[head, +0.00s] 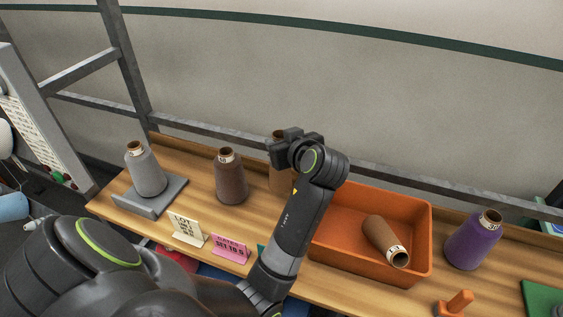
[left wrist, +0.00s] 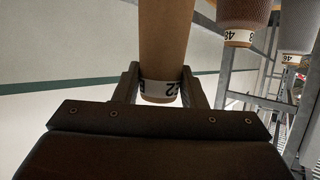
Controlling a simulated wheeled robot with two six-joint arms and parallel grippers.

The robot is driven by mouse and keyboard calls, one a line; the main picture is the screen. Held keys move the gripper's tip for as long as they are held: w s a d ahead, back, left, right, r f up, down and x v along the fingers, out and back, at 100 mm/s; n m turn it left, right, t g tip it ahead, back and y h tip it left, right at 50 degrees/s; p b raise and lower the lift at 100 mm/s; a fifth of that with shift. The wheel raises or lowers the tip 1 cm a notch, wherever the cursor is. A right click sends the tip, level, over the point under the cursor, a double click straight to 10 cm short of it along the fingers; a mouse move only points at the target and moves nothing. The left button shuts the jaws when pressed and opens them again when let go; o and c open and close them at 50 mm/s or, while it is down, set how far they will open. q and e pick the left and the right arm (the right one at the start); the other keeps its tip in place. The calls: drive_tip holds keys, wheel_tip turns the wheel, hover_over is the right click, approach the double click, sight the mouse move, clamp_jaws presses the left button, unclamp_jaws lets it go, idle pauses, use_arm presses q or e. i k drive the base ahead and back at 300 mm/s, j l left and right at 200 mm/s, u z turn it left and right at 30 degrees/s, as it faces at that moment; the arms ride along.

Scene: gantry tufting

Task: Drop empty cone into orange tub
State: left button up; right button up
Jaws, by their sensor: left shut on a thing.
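A bare tan cone (head: 280,182) stands upright at the back of the wooden shelf, partly hidden behind my left gripper (head: 284,145). In the left wrist view the tan cone (left wrist: 166,40) with a white numbered band sits between the two fingers of my left gripper (left wrist: 161,92), which is shut on it. I cannot tell whether its base touches the shelf. The orange tub (head: 423,225) is to the right of the gripper, with one brown cone (head: 385,241) lying tilted inside. My right gripper is not in view.
A grey cone (head: 146,170) stands on a grey scale-like plate (head: 150,199) at left, and a brown yarn cone (head: 230,178) stands near it. A purple cone (head: 473,241) is right of the tub. Small signs (head: 187,229) stand at the front edge. A metal rail (head: 210,133) runs behind.

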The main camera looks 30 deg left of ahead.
sight(341, 231)
drive_tip(key=k, duration=1)
